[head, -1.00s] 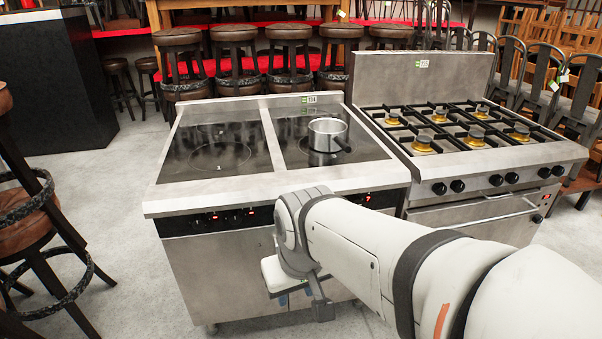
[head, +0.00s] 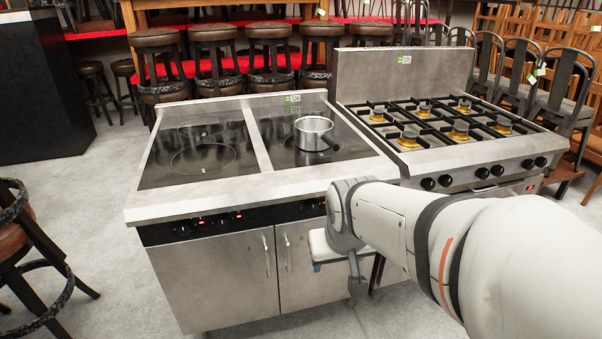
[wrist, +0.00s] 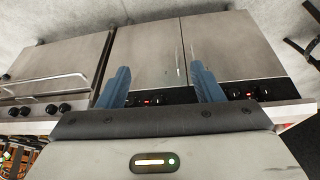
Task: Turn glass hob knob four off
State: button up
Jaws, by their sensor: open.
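The glass hob (head: 203,160) is a steel-framed stove with a black glass top and two front doors. Its dark control strip (head: 205,225) carries small black knobs and red displays; the right end is hidden behind my arm. In the wrist view, which looks upside down, the strip shows knobs near the right finger (wrist: 263,92) and a red display between the fingers. I cannot tell which knob is number four, or how it is turned. My gripper (wrist: 160,67) is open and empty, its blue fingers apart in front of the hob's front; no contact with a knob shows.
A steel pot (head: 314,132) stands on the hob's right glass panel. A gas range (head: 452,150) with its own black knobs stands close on the right. Stools (head: 215,60) line the back, and another stool (head: 30,235) is at the left.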

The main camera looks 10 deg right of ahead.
jog(key=w+d+f+m+t+h+b, duration=0.1)
jog(key=w+d+f+t+b, duration=0.35)
jog(key=w, duration=0.75)
jog(key=w+d+f+t+b, duration=0.2)
jog(key=w+d+f, duration=0.4)
jog(key=w, duration=0.6)
jog(key=w+d+f+t+y+b, duration=0.2)
jog(key=w+d+f+t+b, duration=0.45)
jog(key=w+d+f, duration=0.35)
jog(key=w, duration=0.7)
jog(key=shift+a+f+t+p, duration=0.3)
jog(key=shift+t+p, duration=0.1)
jog(key=shift+p, duration=0.05)
jog(key=shift+c, duration=0.4)
jog(key=c, duration=0.9)
